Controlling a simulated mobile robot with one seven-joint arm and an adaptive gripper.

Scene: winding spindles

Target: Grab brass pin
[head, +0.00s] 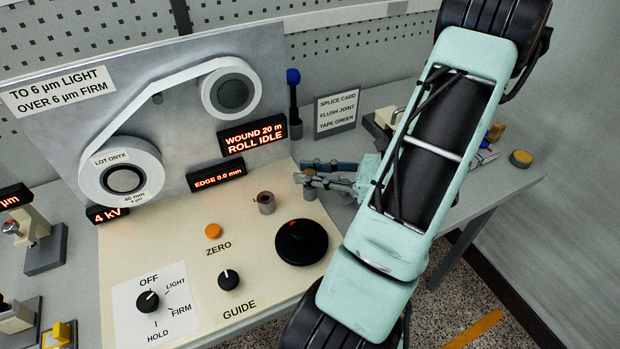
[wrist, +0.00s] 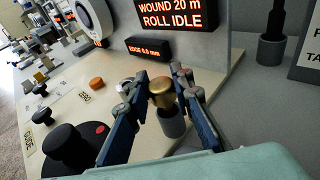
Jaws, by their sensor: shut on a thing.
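The brass pin (wrist: 161,88) has a round golden head and stands between the two blue-sided fingers of my gripper (wrist: 162,80) in the wrist view. My gripper is shut on it. A grey cylindrical holder (wrist: 173,124) is directly below the pin; I cannot tell whether the pin's lower end is still inside it. In the head view my gripper (head: 308,178) is at the right edge of the cream panel, and its fingers and the arm hide most of the pin.
A grey cylinder with a reddish top (head: 266,203) stands left of my gripper. A large black knob (head: 301,242) is in front. The upright panel with white rolls (head: 121,174) and lit displays stands behind. A splice card sign (head: 337,112) and black post (head: 293,98) are at the back.

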